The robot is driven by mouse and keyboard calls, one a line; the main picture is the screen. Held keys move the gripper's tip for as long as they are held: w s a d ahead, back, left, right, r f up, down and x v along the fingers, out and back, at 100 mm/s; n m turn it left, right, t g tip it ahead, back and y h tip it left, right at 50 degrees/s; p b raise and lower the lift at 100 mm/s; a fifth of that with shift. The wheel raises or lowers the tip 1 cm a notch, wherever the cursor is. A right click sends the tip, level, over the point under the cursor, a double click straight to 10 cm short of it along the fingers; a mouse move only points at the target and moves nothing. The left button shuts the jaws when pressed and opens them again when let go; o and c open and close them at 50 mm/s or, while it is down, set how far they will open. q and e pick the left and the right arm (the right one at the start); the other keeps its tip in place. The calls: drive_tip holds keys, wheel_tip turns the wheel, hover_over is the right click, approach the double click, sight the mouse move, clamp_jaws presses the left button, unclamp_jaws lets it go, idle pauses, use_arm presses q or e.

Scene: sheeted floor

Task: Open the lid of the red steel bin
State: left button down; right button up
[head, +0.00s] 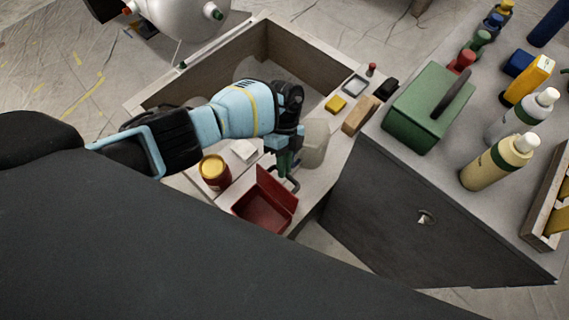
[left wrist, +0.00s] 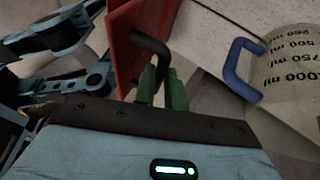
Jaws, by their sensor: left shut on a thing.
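The red steel bin (head: 262,214) stands on the pale bench ledge in the head view, with its inside showing. Its lid (head: 276,188) stands raised along the right side of the bin, and also shows in the left wrist view (left wrist: 138,35). A dark bent handle (left wrist: 150,42) sticks out from the lid. My left gripper (head: 286,166) is at the lid's outer side, its green fingers (left wrist: 163,88) shut on the handle. The fingers partly hide where they meet it. My right gripper is in neither view.
A red can with a yellow top (head: 214,172) stands left of the bin. A clear measuring jug (left wrist: 290,70) with a blue handle is close beside my left gripper. A green toolbox (head: 425,105) and bottles (head: 498,162) stand on the right-hand cabinet.

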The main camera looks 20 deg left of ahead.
use_arm(q)
drive_tip(key=shift+s+a+f, duration=0.1)
drive_tip(key=shift+s+f, duration=0.1)
drive_tip(key=shift+s, duration=0.05)
drive_tip(key=c, duration=1.5)
unclamp_jaws()
drive_tip(key=shift+w, duration=0.1)
drive_tip(key=shift+o, duration=0.2)
drive_tip(key=shift+r, duration=0.1)
drive_tip(key=shift+w, duration=0.1)
drive_tip(key=v, duration=0.7)
drive_tip(key=shift+w+r, duration=0.15)
drive_tip(key=shift+r, duration=0.15)
